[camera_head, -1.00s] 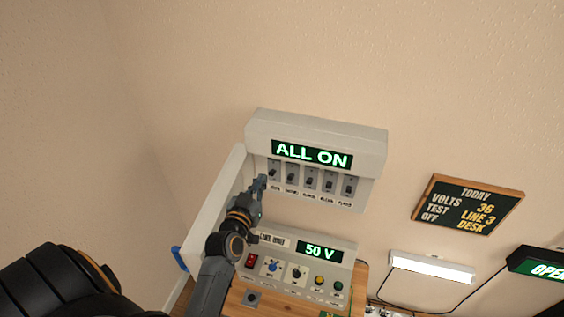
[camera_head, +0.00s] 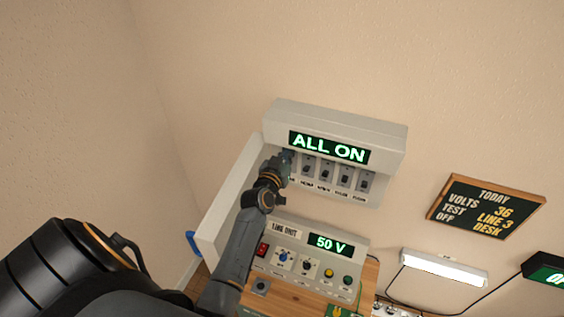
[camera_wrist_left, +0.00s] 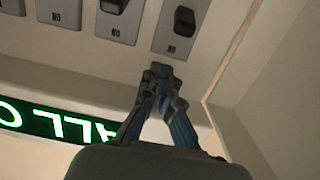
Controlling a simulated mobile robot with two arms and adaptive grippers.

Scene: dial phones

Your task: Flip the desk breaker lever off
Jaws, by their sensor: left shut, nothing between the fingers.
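The breaker box (camera_head: 390,135) on the wall has a lit "ALL ON" display (camera_head: 329,147) above a row of several black levers. The end lever (camera_wrist_left: 185,20) shows at the top of the left wrist view, which is upside down. In the head view my arm and gripper cover that left-end lever, and its label is hidden or too small to read. My left gripper (camera_head: 287,157) is shut and empty at the left end of the row. In the wrist view its fingertips (camera_wrist_left: 162,72) are beside the end lever's plate, on the display side. Contact cannot be told.
The open box door (camera_head: 228,195) stands left of my arm. A line-unit panel (camera_head: 310,262) reading "50 V" sits below on a wooden desk (camera_head: 290,297). A "TODAY" board (camera_head: 486,212) reading "OFF DESK" and a lamp (camera_head: 445,268) are at the right. The wall above is bare.

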